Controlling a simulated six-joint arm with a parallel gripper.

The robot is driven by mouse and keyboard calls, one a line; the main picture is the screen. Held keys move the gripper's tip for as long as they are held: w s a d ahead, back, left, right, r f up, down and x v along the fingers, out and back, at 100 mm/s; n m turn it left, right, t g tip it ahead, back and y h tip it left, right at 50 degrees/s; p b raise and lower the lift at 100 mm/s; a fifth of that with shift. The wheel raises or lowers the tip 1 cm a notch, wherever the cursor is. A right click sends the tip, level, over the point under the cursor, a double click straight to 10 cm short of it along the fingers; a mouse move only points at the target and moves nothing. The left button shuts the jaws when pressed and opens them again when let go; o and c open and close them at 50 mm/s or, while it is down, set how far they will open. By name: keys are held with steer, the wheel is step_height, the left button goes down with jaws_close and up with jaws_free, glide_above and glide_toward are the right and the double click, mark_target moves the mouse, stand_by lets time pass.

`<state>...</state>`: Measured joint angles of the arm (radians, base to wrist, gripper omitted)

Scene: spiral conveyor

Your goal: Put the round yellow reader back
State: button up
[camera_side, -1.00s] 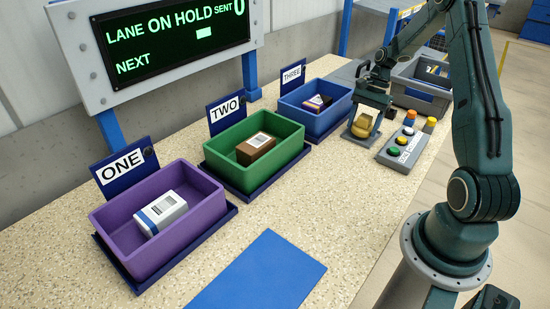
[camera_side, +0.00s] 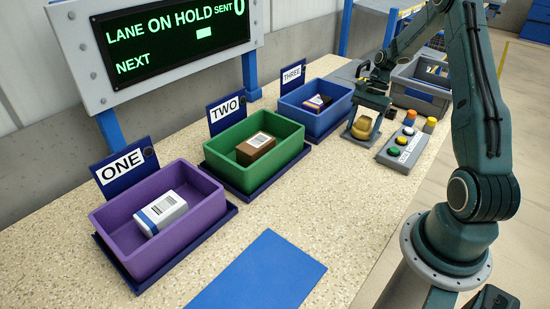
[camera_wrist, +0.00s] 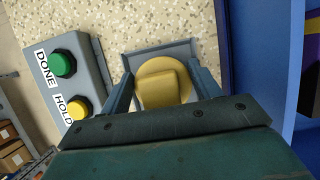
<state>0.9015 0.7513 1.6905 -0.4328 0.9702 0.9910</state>
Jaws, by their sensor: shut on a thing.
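The round yellow reader (camera_side: 363,126) sits at its grey stand (camera_side: 351,134), between the blue bin and the button box. In the wrist view the reader (camera_wrist: 160,84) lies over the grey square stand (camera_wrist: 133,63), with a raised yellow block on top. My gripper (camera_wrist: 160,90) is shut on the reader, one finger on each side of it. In the side view my gripper (camera_side: 369,101) is just above the reader. Whether the reader touches the stand is hard to tell.
A button box (camera_side: 402,146) with green and yellow buttons stands close by. The blue bin (camera_side: 318,115), green bin (camera_side: 290,151) and purple bin (camera_side: 120,218) each hold a parcel. A grey crate (camera_side: 420,92) is behind. A blue mat (camera_side: 260,275) lies bare in front.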

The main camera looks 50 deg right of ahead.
steer(key=shift+f, duration=0.4)
steer(key=o, duration=1.1)
steer(key=shift+o, duration=0.5)
steer(key=shift+v, duration=0.95)
steer(key=v, duration=1.2)
